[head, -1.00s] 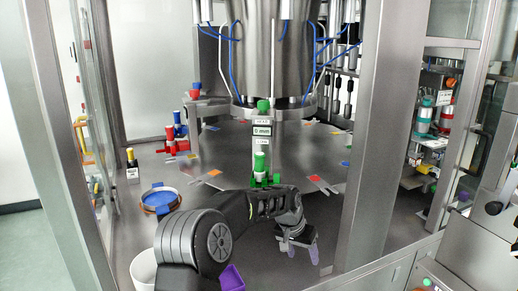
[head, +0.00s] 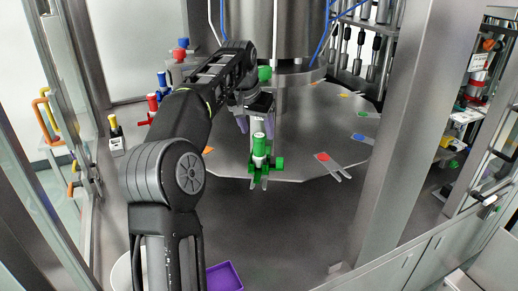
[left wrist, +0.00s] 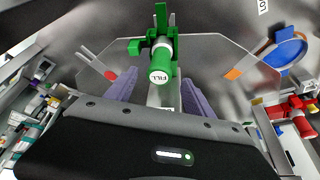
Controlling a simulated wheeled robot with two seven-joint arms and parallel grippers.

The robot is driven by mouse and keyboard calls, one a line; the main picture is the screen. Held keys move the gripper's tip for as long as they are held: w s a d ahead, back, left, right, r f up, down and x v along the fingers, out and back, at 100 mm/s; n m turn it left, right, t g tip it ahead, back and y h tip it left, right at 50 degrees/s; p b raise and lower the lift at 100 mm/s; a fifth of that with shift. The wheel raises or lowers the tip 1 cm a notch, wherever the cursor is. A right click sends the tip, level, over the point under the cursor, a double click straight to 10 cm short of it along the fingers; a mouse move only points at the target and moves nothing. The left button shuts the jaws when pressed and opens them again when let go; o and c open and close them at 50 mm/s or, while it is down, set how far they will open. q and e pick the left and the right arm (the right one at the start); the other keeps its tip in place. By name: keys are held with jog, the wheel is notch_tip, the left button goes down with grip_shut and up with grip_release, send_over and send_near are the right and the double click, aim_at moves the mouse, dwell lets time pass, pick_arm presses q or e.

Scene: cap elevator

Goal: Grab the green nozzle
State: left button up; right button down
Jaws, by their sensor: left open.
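The green nozzle (head: 260,149) stands upright on a green bracket at the near edge of the round steel plate, with a white band below its green cap. In the left wrist view the nozzle (left wrist: 162,60) shows its white end marked "FILL", between and beyond my two purple fingers. My left gripper (head: 257,124) is open, its purple fingers pointing down, above and behind the nozzle in the head view. I see no contact between fingers and nozzle. My right gripper is not in view.
The round steel plate (head: 310,120) carries colored markers and small forks. Red and blue nozzles stand at the left, with a yellow-capped one (head: 114,127) by the frame. A steel post (head: 395,140) rises at the right. A purple bin (head: 224,277) sits at the bottom.

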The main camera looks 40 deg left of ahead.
aim_at(261, 145)
pick_arm(q)
jog(key=shift+s+d, duration=0.1)
jog(key=shift+x, duration=1.25)
jog(key=p+x, duration=0.1)
jog(key=x, duration=0.3)
jog(key=shift+f+p, duration=0.1)
jog(key=shift+p, duration=0.3)
jog(key=shift+w+f, duration=0.3)
jog(key=shift+f, duration=0.2)
jog(key=shift+c, duration=0.3)
grip_shut()
